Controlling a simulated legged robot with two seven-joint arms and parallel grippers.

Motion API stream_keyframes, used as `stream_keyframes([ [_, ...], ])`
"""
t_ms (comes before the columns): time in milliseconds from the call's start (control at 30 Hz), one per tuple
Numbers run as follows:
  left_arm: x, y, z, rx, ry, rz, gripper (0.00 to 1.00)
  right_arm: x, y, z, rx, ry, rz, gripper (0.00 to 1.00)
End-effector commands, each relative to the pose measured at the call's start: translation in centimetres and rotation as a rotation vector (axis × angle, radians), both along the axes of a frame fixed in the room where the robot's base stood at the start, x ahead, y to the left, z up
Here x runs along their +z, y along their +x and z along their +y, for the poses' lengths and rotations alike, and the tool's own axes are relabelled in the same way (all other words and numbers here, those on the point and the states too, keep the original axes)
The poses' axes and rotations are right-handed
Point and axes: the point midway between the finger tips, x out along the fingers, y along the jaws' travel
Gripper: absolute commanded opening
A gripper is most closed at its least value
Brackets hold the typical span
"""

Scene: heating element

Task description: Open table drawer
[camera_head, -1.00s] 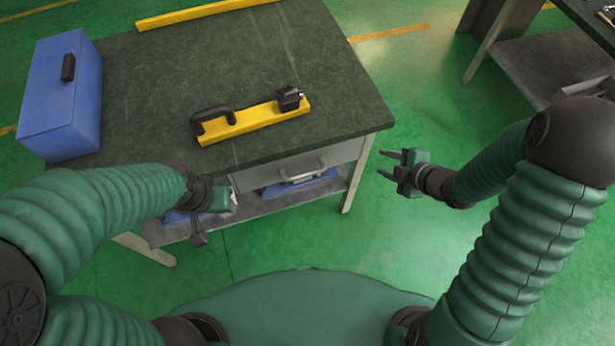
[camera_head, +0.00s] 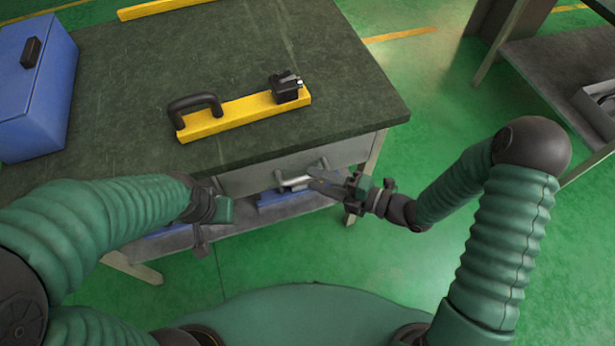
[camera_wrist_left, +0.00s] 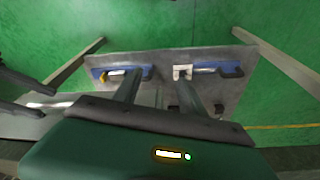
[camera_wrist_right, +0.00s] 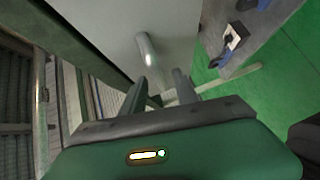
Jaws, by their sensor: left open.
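The table drawer (camera_head: 245,179) is a grey front under the dark green table top (camera_head: 240,70) and looks shut. Its bar handle (camera_head: 293,183) is on the front and also shows in the right wrist view (camera_wrist_right: 147,48). My right gripper (camera_head: 318,183) is at the handle's right end in the head view. My left gripper (camera_head: 203,238) is low, left of the drawer. Its fingers (camera_wrist_left: 168,88) are apart and empty above the lower shelf.
A yellow bar with black fittings (camera_head: 245,115) lies on the table top. A blue box (camera_head: 35,100) stands at its left end. Another bench (camera_head: 560,75) stands far right. Green floor is clear right of the table.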

Motion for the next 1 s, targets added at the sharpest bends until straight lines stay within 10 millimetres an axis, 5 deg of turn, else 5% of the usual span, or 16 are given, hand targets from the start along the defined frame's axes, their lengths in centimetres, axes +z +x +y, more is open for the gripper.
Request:
stream_keyframes([
  [200,-0.5,0.0,0.0,0.0,0.0,0.0,0.49,-0.4,1.3,2.7,0.001,0.0,0.0,0.36],
  [467,-0.5,0.0,0.0,0.0,0.0,0.0,0.49,-0.4,1.5,2.9,-0.001,-0.001,0.001,0.36],
  [767,-0.5,0.0,0.0,0.0,0.0,0.0,0.49,-0.5,1.5,2.9,-0.001,-0.001,0.001,0.01],
  [1000,-0.5,0.0,0.0,0.0,0.0,0.0,0.49,-0.5,1.4,2.9,-0.001,-0.002,0.003,0.0],
])
